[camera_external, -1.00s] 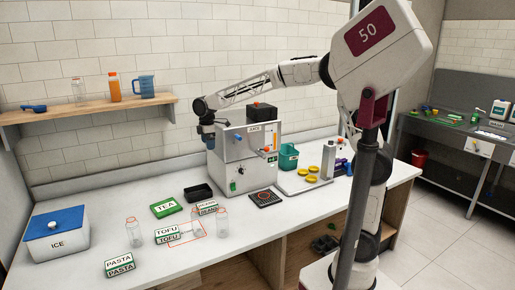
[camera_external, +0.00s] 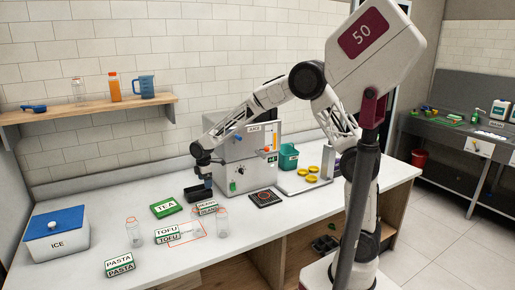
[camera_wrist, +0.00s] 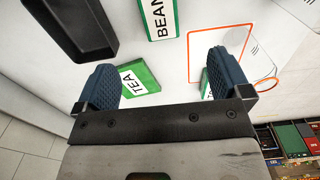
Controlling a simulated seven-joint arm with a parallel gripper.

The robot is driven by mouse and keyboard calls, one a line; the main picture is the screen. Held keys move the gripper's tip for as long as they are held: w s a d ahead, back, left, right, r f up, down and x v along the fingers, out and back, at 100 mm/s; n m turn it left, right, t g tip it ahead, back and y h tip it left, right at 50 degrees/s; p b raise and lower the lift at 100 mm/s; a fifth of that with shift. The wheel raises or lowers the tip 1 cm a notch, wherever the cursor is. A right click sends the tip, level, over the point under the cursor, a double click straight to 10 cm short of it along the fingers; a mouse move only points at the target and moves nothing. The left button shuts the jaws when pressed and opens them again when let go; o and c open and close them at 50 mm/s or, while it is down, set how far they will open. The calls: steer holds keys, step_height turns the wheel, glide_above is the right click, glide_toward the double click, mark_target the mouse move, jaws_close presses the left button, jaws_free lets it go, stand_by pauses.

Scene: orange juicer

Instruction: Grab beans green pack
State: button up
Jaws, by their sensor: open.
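The beans green pack (camera_external: 207,208), a white and green labelled box, lies on the white counter between the black tray and a clear bottle. In the wrist view the pack (camera_wrist: 158,18) shows at the top edge, partly cut off, beyond and between my fingers. My gripper (camera_external: 207,183) points down above the counter, behind the pack and beside the black tray. In the wrist view my gripper (camera_wrist: 163,72) has its two blue fingers wide apart with nothing between them.
The black tray (camera_wrist: 72,28) is close to my left finger in the wrist view. The tea pack (camera_external: 166,207), tofu pack (camera_external: 167,235), clear bottles (camera_external: 222,222) and pasta pack (camera_external: 120,266) stand around. The juicer (camera_external: 240,165) is just right of my gripper.

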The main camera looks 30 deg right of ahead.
glide_above(207, 204)
step_height(207, 204, down, 8)
steer(key=shift+f, duration=0.15)
steer(key=shift+f, duration=0.1)
steer(key=shift+f, duration=1.2)
steer(key=shift+f, duration=0.1)
steer(key=shift+w+f, duration=0.15)
steer(key=shift+f, duration=2.35)
steer(key=shift+c, duration=0.2)
steer(key=c, duration=1.1)
steer(key=shift+o, duration=0.2)
